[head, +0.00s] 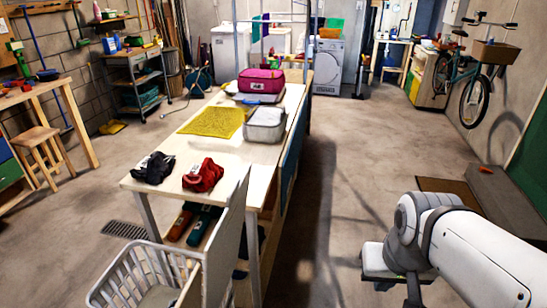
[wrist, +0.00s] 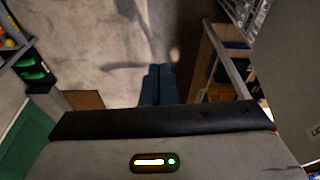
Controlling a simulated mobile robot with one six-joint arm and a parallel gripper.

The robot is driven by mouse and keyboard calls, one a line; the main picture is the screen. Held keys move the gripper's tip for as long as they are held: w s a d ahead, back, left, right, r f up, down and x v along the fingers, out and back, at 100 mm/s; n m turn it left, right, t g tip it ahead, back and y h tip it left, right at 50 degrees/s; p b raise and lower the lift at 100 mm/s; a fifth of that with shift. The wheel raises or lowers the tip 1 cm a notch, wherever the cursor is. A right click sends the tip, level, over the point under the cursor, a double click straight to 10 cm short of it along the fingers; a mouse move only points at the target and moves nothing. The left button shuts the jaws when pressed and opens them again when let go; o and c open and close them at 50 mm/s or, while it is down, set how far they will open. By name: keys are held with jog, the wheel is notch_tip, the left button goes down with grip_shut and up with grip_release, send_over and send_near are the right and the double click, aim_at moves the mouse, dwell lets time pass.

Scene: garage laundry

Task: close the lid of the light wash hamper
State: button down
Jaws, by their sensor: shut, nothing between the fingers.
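A white slatted basket (head: 125,270) stands at the bottom left of the head view, cut off by the frame. Beside it, pale upright panels (head: 226,238) rise at the near end of the table; they look like raised hamper lids, but I cannot tell which belongs to the light wash hamper. In the wrist view a grey panel (wrist: 285,75) fills the right edge, with a cut-off dark label. My gripper (wrist: 158,84) is shut and empty in the wrist view, apart from the panel. In the head view my arm is at the lower right and the fingertips cannot be made out.
A long wooden table (head: 170,185) carries a red cloth (head: 203,175), a dark cloth (head: 154,167), a yellow mat (head: 212,122) and cases. Open concrete floor lies right of it. A brown mat (head: 448,190) and a bicycle (head: 470,75) are along the right wall.

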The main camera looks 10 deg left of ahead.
jog(key=w+a+r+m+g+y+p, duration=0.1)
jog(key=w+a+r+g+y, duration=0.1)
jog(key=w+a+r+y, duration=1)
jog(key=shift+h, duration=0.7)
jog(key=shift+w+a+f+p, duration=0.35)
jog(key=shift+a+f, duration=0.4)
jog(key=shift+a, duration=1.7)
jog(key=shift+w+a+f+p, duration=0.35)
jog(key=shift+a+f, duration=0.35)
jog(key=shift+a, duration=1.8)
jog(key=shift+w+a+f+p, duration=0.35)
jog(key=shift+a+f, duration=0.4)
jog(key=shift+a, duration=1.7)
